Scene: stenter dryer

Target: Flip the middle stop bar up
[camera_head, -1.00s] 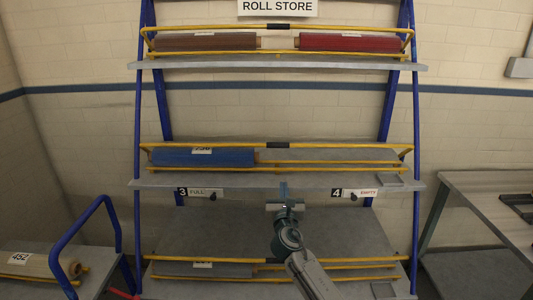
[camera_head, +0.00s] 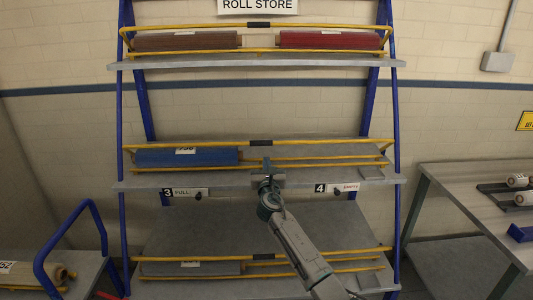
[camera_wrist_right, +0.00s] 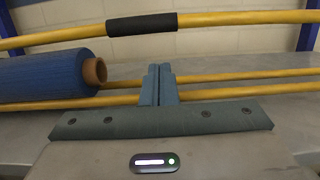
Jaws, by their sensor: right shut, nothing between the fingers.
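The middle stop bar (camera_head: 320,143) is a yellow bar with a black grip (camera_head: 260,143) at its centre, running across the front of the middle shelf. Its black grip also shows at the top of the right wrist view (camera_wrist_right: 142,23). My right gripper (camera_head: 266,163) is shut and empty in front of the middle shelf, just below the grip. In the right wrist view its closed fingers (camera_wrist_right: 158,84) point toward the lower yellow rails, with the bar beyond and above them. I cannot tell whether the fingertips touch a rail. My left gripper is not in view.
A blue roll (camera_head: 187,157) lies left on the middle shelf (camera_head: 220,180); the shelf's right half is empty. The upper shelf holds a brown roll (camera_head: 187,42) and a red roll (camera_head: 315,40). A table (camera_head: 455,195) stands at right, a cart with a pale roll (camera_head: 40,274) at left.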

